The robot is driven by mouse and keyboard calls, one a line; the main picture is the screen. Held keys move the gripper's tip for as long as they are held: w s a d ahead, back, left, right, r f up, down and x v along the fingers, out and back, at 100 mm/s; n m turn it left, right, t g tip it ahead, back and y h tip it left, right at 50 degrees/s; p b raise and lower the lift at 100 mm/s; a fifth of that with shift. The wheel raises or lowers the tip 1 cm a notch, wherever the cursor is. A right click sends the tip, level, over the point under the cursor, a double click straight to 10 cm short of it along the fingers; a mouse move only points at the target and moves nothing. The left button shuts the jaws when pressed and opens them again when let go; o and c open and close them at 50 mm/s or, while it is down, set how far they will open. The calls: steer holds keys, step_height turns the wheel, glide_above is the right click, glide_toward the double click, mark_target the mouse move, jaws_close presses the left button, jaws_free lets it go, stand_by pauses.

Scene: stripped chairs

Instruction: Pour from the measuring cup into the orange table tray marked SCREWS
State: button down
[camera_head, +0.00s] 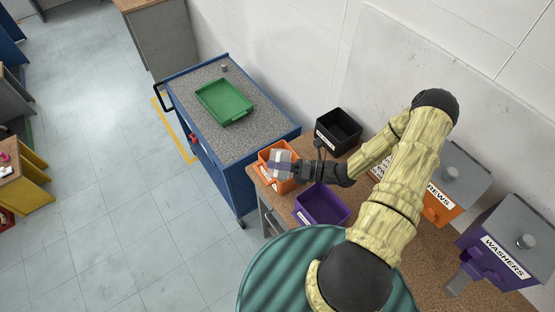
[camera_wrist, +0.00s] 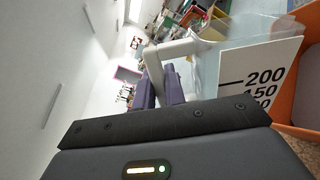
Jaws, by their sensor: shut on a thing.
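The measuring cup (camera_head: 281,157) is clear, with a white scale panel (camera_wrist: 262,78) marked 200 and 150. My gripper (camera_head: 303,170) is shut on its pale handle (camera_wrist: 168,50); the purple fingers (camera_wrist: 166,92) show in the wrist view. The cup is over the orange table tray (camera_head: 264,156) and hides much of it. In the wrist view the cup's marks stand upright while the room lies sideways, so the cup is strongly tipped. An orange wall of the tray (camera_wrist: 285,108) shows close behind the cup. I cannot see contents in the cup or tray, and the tray's label is unreadable.
A purple tray (camera_head: 323,205) and a black bin (camera_head: 338,130) stand close by on the brown bench (camera_head: 283,205). Orange and purple WASHERS dispensers (camera_head: 500,250) stand to the right. A blue cart with a green tray (camera_head: 224,101) is behind left.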

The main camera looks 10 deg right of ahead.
mark_target(268, 176)
steer(key=shift+s+a+n, duration=0.1)
steer(key=shift+s+n, duration=0.05)
steer(key=shift+n, duration=0.15)
steer(key=shift+f, duration=0.1)
steer(key=shift+s+a+f+n+b, duration=0.1)
steer(key=shift+s+f+n+b, duration=0.1)
steer(key=shift+f+n+b, duration=0.3)
steer(key=shift+s+f+n+b, duration=0.15)
steer(key=shift+f+n+b, duration=0.15)
steer(key=shift+n, duration=0.4)
steer(key=shift+s+a+f+n, duration=0.1)
steer(key=shift+s+f+n, duration=0.2)
steer(key=shift+n, duration=0.7)
steer(key=shift+f, duration=0.1)
steer(key=f+n+b, duration=0.3)
steer(key=shift+w, duration=0.35)
steer(key=shift+w+a+f+n+b, duration=0.15)
steer(key=shift+f+n+b, duration=0.2)
steer(key=shift+f, duration=0.1)
steer(key=shift+w+a+f+n+b, duration=0.1)
steer(key=shift+f+n+b, duration=0.15)
steer(key=shift+f+n, duration=0.15)
steer(key=shift+w+f+n, duration=0.25)
steer(key=shift+f, duration=0.05)
